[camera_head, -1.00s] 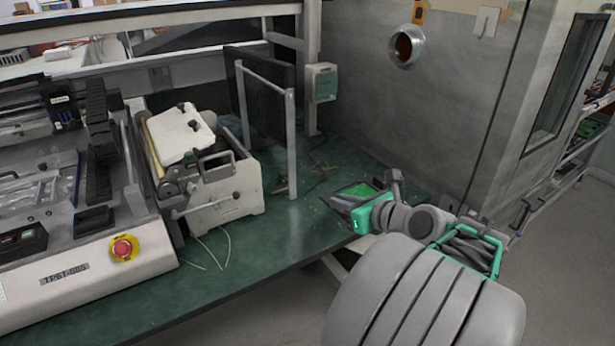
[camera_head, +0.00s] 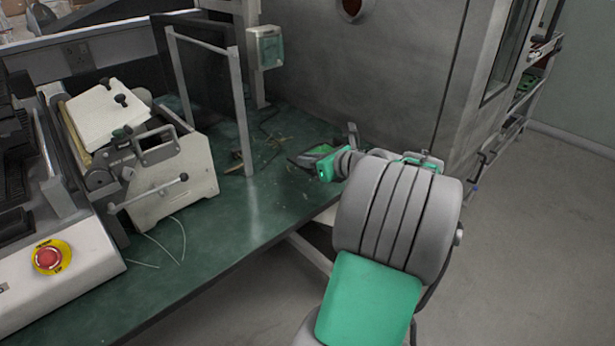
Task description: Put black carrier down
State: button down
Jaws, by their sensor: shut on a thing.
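The black carrier (camera_head: 301,160) is a small dark, thin-edged shape in the head view, at the right end of the green bench top. My gripper (camera_head: 319,163), with green parts, is shut on it from the right. The carrier is low over or on the bench; I cannot tell whether it touches. My arm reaches in from the lower right and hides part of the bench edge there. The fingertips are too small to see clearly.
A cream machine (camera_head: 175,185) and a red emergency button (camera_head: 47,258) are at left. A metal post frame (camera_head: 243,120) stands behind. Thin scraps (camera_head: 268,140) lie left of the carrier. A grey metal cabinet (camera_head: 390,80) rises behind my gripper.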

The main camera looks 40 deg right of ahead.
aim_at(307, 183)
jog(key=shift+w+d+f, duration=0.2)
jog(key=shift+w+f, duration=0.15)
jog(key=shift+f, duration=0.15)
jog(key=f, duration=0.1)
jog(key=f+b, duration=0.2)
jog(key=f, duration=0.1)
jog(key=shift+w+d, duration=0.25)
jog(key=shift+w, duration=0.1)
jog(key=c, duration=1.5)
grip_release()
jog(key=shift+f, duration=0.1)
jog(key=shift+o, duration=0.2)
